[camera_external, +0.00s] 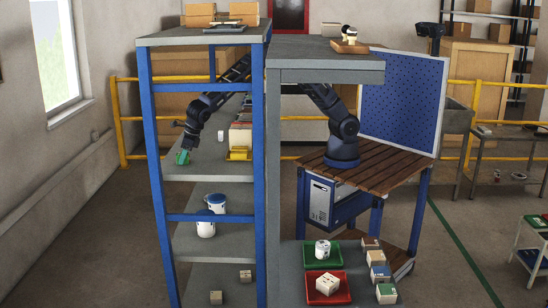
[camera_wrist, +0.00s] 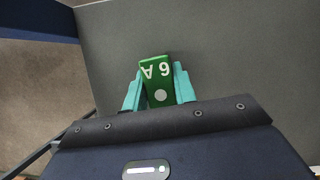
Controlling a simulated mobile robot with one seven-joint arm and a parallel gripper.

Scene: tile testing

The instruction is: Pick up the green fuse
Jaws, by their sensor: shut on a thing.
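The green fuse (camera_wrist: 157,78) shows in the wrist view as a green block with white markings that look like "6 A" and a pale round spot. My gripper (camera_wrist: 159,92) has teal fingers, one on each side of the fuse, and is shut on it. In the external view my gripper (camera_external: 184,155) is at the left end of a grey shelf (camera_external: 200,172) in the blue-framed rack. The fuse is too small there to tell apart from the fingers. I cannot tell whether the fuse touches the shelf or is just above it.
A yellow item (camera_external: 238,154) and a row of boxes (camera_external: 240,135) stand further right on the same shelf. A blue rack post (camera_external: 157,160) rises near my gripper. White-and-blue containers (camera_external: 215,203) sit on the shelf below. The grey surface around the fuse is clear in the wrist view.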

